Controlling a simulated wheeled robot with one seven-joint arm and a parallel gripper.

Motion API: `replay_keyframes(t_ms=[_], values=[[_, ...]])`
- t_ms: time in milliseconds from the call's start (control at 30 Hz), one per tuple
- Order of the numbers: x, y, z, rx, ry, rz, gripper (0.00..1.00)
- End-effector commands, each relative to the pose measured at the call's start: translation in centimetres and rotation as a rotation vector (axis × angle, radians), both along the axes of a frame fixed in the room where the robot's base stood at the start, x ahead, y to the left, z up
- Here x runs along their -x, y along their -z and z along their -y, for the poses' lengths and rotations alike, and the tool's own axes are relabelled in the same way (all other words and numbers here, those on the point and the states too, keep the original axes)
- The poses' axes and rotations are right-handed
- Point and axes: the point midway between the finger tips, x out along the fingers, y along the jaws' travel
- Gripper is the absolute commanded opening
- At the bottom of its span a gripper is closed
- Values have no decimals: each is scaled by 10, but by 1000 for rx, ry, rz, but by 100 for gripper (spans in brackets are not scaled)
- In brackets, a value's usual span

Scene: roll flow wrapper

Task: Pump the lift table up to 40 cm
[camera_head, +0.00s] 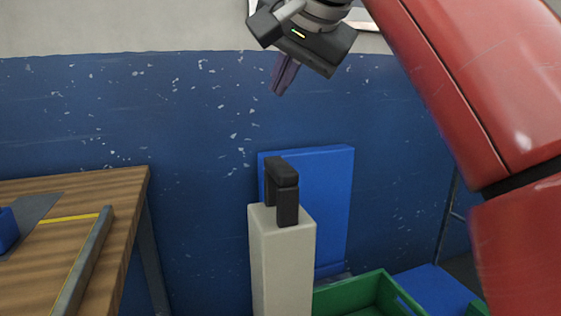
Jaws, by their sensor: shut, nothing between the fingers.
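My gripper (284,80) is at the top middle, fingers together and pointing down, with nothing between them. It hangs in the air above a black handle (284,190), clearly apart from it. The handle stands on top of a beige upright post (283,260). Whether this handle belongs to the lift table I cannot tell. A low blue surface (438,288) at the lower right looks like part of the lift table; most of it is hidden by a green crate and cut by the frame. No height scale shows.
A blue upright panel (330,200) stands behind the post. The green crate (352,293) is at the bottom, right of the post. A wooden workbench (50,260) fills the left. A scuffed blue wall (180,110) closes the back. My red arm takes up the right side.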

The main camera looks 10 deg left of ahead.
Motion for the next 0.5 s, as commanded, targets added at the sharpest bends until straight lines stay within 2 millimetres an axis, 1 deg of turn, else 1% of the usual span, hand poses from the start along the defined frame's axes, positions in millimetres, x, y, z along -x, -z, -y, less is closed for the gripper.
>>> replay_keyframes(t_ms=[133,267,433,500], values=[[1,7,0,1,0,0,0],[1,20,1,2,1,-1,0],[1,43,1,2,0,0,0],[0,60,0,1,-1,2,0]])
